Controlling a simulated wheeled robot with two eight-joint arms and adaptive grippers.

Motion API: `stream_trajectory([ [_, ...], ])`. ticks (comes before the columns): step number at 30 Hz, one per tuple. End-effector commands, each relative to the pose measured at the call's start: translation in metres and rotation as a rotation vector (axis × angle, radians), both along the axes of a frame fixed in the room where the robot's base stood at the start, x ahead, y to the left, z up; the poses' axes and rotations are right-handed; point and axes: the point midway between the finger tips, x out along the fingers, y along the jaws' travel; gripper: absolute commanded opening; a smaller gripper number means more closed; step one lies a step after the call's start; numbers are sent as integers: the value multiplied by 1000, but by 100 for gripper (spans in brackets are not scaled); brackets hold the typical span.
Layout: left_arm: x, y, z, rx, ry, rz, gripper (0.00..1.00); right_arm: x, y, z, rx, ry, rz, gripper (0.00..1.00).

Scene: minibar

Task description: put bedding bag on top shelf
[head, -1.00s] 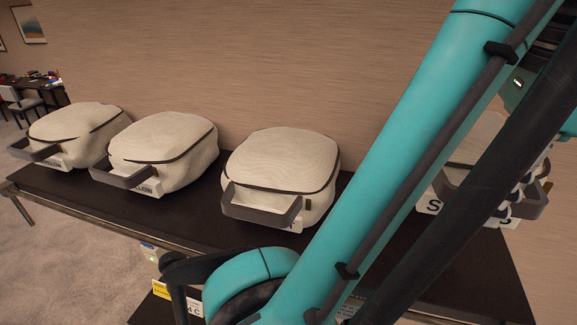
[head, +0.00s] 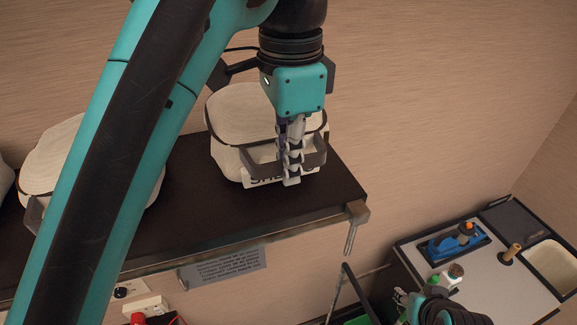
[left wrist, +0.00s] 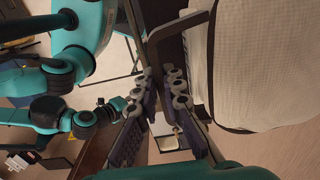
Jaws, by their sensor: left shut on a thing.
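A cream fabric bag (head: 228,112) with dark piping, a grey front handle (head: 255,166) and a white label stands upright near the right end of the dark top shelf (head: 335,200). The label's lettering is partly hidden. My left gripper (head: 290,178) points down and is shut on the handle at the bag's front. In the left wrist view, the fingers (left wrist: 163,112) close around the grey handle, with the pale bag (left wrist: 255,65) to the right. My right gripper is partly cut off at the bottom right of the head view, and its jaws are unclear.
Another cream bag (head: 50,150) stands to the left, partly behind my left arm. A sign (head: 222,266) hangs under the shelf edge. The wall stands close behind the shelf.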

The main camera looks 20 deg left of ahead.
Motion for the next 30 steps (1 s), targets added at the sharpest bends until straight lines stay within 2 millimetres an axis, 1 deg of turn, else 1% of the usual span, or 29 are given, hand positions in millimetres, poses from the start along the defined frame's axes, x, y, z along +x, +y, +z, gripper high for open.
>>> stream_trajectory([
  [1,0,0,-5,1,-1,0,0,0,0,0,0,0,0,40],
  [3,0,0,-8,1,-1,0,0,0,0,0,0,0,0,40],
  [9,0,0,-9,1,-1,0,0,0,0,0,0,0,0,40],
  [10,0,0,-9,0,0,0,16,0,0,0,0,0,0,40],
  [11,0,0,-9,0,0,0,24,0,0,0,0,0,0,40],
  [12,0,0,-9,0,0,0,28,0,0,0,0,0,0,40],
  [20,0,0,-9,0,0,0,28,0,0,0,0,0,0,40],
  [23,0,0,-5,0,0,0,28,0,0,0,0,0,0,40],
  [26,0,0,5,0,0,0,28,0,0,0,0,0,0,40],
  [29,0,-1,23,0,0,0,28,0,0,1,0,0,0,40],
  [30,0,-1,31,0,0,0,28,0,0,2,0,0,0,40],
])
